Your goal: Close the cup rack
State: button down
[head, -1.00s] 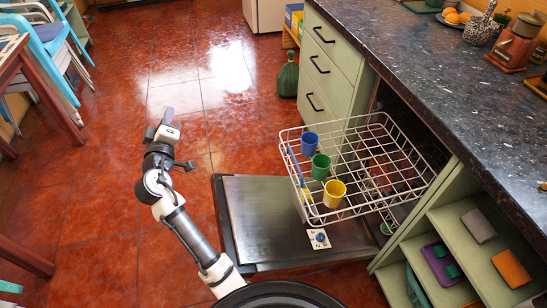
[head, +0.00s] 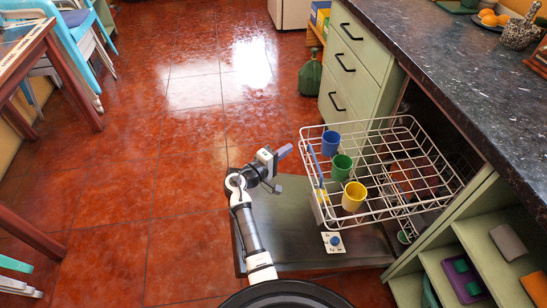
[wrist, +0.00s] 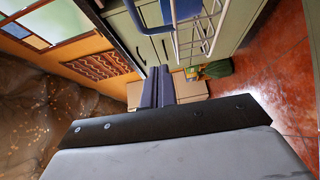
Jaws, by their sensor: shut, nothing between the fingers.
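The cup rack (head: 400,207) is a white wire basket pulled out from under the counter, above the lowered dark door. A blue cup (head: 331,144), a green cup (head: 342,167) and a yellow cup (head: 353,196) stand along its left side. A blue handle (head: 314,165) runs along its outer left edge. My gripper (head: 285,152) is shut and empty, just left of the rack's far-left corner. In the wrist view its grey-purple fingers (wrist: 157,88) are together. The rack's wires (wrist: 195,38) show above them there. I cannot tell whether anything touches.
The lowered door (head: 285,225) lies beneath the rack. Green drawers (head: 350,65) stand behind it, with a green bottle (head: 310,75) on the floor. Open shelves (head: 460,270) are at the right. The red tiled floor on the left is clear up to the chairs and table.

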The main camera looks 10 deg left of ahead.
jog(key=shift+w+d+p, duration=0.25)
jog(key=shift+d+p, duration=0.05)
jog(key=shift+d, duration=0.8)
jog(key=shift+w+d+p, duration=0.25)
jog(key=shift+d+p, duration=0.05)
jog(key=shift+d, duration=0.75)
jog(key=shift+d+f, duration=0.1)
